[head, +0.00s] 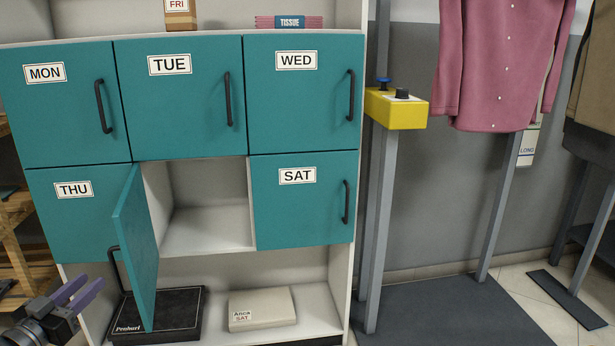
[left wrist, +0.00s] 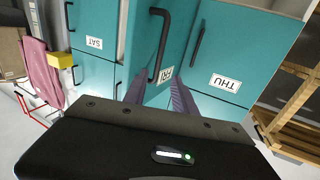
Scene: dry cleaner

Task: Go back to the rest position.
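My left gripper (head: 92,286) is at the lower left of the head view, in front of the cabinet. Its two purple fingers are apart with nothing held between them, as the left wrist view (left wrist: 156,82) also shows. The teal door (head: 136,250) of the compartment between THU and SAT stands swung open toward me. Its black handle (head: 115,268) is just right of my fingertips and seems apart from them. The left wrist view shows this door's handle (left wrist: 157,45) and FRI label (left wrist: 166,74) ahead of the fingers. My right gripper is not in view.
The opened compartment (head: 208,205) looks empty. MON, TUE, WED, THU and SAT doors are closed. A black box (head: 175,310) and a pale SAT box (head: 262,308) lie on the bottom shelf. A yellow control box (head: 397,110) and hanging pink shirt (head: 500,60) are right. A wooden rack (head: 18,225) stands left.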

